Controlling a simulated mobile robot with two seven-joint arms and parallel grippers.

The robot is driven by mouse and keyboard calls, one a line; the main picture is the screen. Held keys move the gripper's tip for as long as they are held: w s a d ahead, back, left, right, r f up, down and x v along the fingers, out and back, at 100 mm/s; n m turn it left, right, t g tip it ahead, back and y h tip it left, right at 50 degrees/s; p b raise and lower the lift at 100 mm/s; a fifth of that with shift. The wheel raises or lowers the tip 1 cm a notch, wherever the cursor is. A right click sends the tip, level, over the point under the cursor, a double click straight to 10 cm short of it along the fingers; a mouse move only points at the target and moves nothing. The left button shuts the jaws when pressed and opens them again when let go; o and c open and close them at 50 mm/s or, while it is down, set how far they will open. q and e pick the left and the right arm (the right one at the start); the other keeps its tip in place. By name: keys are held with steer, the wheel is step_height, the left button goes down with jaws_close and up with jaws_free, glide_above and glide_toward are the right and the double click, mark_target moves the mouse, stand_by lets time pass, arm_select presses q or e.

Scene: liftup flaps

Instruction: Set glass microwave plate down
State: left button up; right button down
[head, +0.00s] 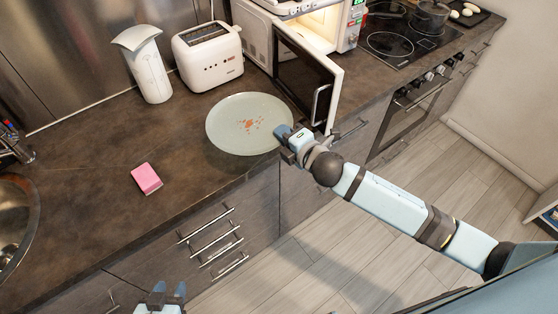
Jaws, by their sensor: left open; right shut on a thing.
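The glass microwave plate (235,133) is round and pale green-white, with orange-brown stains near its middle. It is over the dark countertop, in front of the toaster and left of the microwave door. My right gripper (283,134) is shut on the plate's right front edge. The fingertips are partly hidden, and I cannot tell whether the plate touches the counter. My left gripper (166,292) is open and empty at the bottom of the view, in front of the drawers.
The microwave (257,32) stands open, its door (304,84) swung out close to the plate's right. A white toaster (208,56) and a white container (147,68) stand behind. A pink sponge (146,178) lies left on the counter (90,165); bare counter surrounds it.

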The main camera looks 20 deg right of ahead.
step_height(320, 180, down, 12)
steer(key=b, duration=0.1)
stand_by(0.4)
steer(key=shift+w, duration=0.1)
steer(key=shift+f+b, duration=0.15)
steer(key=shift+b, duration=0.2)
steer(key=c, duration=1.2)
jaws_free()
steer(key=shift+f, duration=0.1)
steer(key=shift+c, duration=0.2)
